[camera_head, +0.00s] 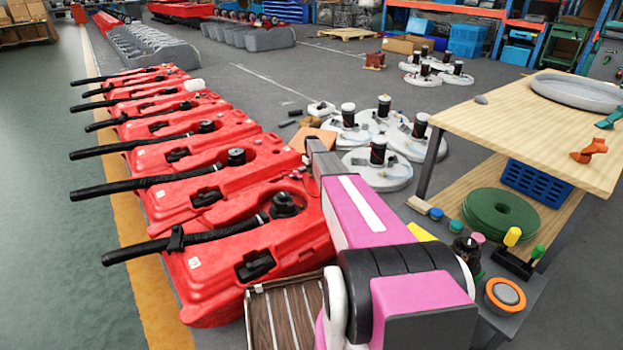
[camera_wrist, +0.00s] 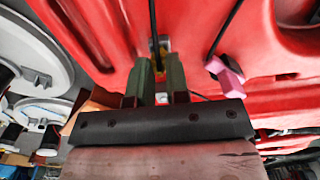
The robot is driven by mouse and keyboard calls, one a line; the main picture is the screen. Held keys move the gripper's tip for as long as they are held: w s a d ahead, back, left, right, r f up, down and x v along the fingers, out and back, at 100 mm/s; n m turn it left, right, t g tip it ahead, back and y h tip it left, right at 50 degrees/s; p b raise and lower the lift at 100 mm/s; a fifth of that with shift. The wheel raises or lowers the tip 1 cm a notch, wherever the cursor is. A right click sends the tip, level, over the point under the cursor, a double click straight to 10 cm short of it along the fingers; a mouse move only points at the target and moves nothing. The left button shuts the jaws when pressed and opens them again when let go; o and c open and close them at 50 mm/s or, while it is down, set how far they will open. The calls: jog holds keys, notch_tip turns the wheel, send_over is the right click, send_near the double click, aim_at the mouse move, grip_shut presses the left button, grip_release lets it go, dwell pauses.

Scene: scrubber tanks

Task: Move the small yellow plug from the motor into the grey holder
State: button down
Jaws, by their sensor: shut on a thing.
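In the wrist view my gripper (camera_wrist: 161,80) has its two green fingers close together, shut on the small yellow plug (camera_wrist: 162,46), of which only a little shows between and beyond the fingertips. A thin dark cable runs up from there across a red tank (camera_wrist: 110,30). I cannot tell whether the plug touches the motor, which I cannot make out there. In the head view my pink arm reaches over the nearest red tank (camera_head: 215,265) and hides the fingertips. A dark holder block (camera_head: 513,264) with yellow and green upright pieces stands at the right; I cannot tell if it is the grey holder.
A pink clip-like piece (camera_wrist: 226,76) sits right of the fingers. White round discs with dark motors (camera_head: 378,150) lie on the floor beyond the tanks. Open floor lies at left.

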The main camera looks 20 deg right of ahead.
jog(key=shift+f, duration=0.25)
jog(key=c, duration=1.5)
grip_release()
jog(key=shift+f, duration=0.1)
jog(key=o, duration=1)
jog(key=shift+c, duration=0.2)
jog(key=shift+r, duration=4.3)
